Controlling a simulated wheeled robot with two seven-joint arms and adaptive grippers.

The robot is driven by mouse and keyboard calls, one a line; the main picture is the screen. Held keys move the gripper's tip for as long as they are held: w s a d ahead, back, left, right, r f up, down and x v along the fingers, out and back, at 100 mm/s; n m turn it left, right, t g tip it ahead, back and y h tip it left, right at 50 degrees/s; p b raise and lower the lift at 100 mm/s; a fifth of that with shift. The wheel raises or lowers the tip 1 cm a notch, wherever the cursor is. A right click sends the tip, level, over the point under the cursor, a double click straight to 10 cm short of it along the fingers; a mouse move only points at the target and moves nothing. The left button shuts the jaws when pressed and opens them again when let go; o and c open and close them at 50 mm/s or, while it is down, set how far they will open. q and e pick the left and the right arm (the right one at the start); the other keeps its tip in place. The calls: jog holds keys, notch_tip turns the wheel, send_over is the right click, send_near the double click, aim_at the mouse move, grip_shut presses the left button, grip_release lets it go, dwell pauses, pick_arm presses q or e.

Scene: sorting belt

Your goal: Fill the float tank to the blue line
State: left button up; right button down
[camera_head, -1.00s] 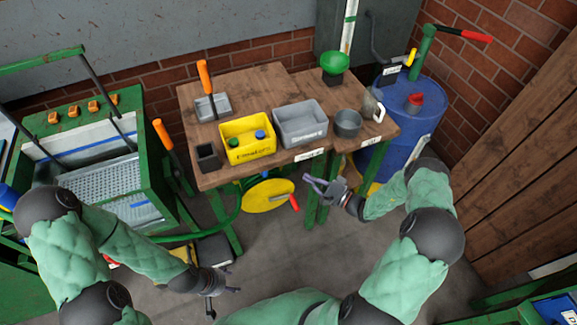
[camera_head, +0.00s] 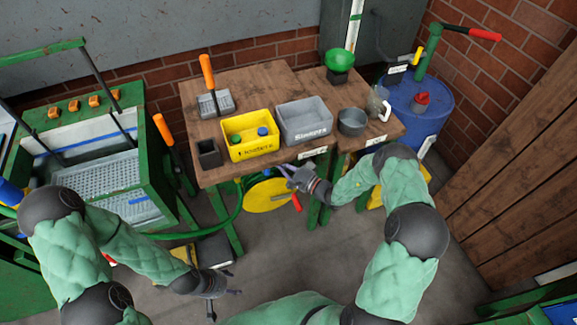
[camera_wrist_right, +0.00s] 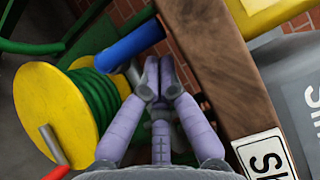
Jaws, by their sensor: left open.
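The float tank (camera_head: 143,178) is the green-framed machine at the left of the head view, with a perforated grey tray and blue line marks (camera_head: 139,199) inside. A green hose runs from it to the yellow hose reel (camera_head: 258,197) under the table; the reel also shows in the right wrist view (camera_wrist_right: 57,108). My right gripper (camera_head: 286,176) is at the table's front edge. In the wrist view its fingertips (camera_wrist_right: 160,68) are drawn together beside a blue handle (camera_wrist_right: 130,43), with nothing clearly between them. My left gripper (camera_head: 228,300) is open and empty, low near the floor.
The wooden table (camera_head: 262,88) holds a yellow bin (camera_head: 250,150), a grey bin (camera_head: 303,132), a dark pot (camera_head: 351,122) and a green funnel (camera_head: 339,62). A blue barrel (camera_head: 430,110) stands behind right. The table edge (camera_wrist_right: 225,75) is close beside my right gripper.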

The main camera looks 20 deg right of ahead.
jog(key=shift+a, duration=0.25)
jog(key=shift+a+r, duration=0.3)
jog(key=shift+a, duration=0.25)
pick_arm(q)
jog(key=shift+d+r, duration=0.1)
jog(key=shift+r, duration=0.05)
pick_arm(e)
jog(key=shift+d, duration=0.1)
jog(key=shift+w+d, duration=0.1)
jog(key=shift+d, duration=0.2)
pick_arm(q)
jog(key=shift+s+r+p, duration=0.55)
jog(key=shift+s+p, duration=0.2)
pick_arm(e)
jog(key=w+d+v, duration=0.1)
jog(key=v, duration=1.1)
jog(key=shift+s+d, duration=0.2)
jog(key=shift+d, duration=0.4)
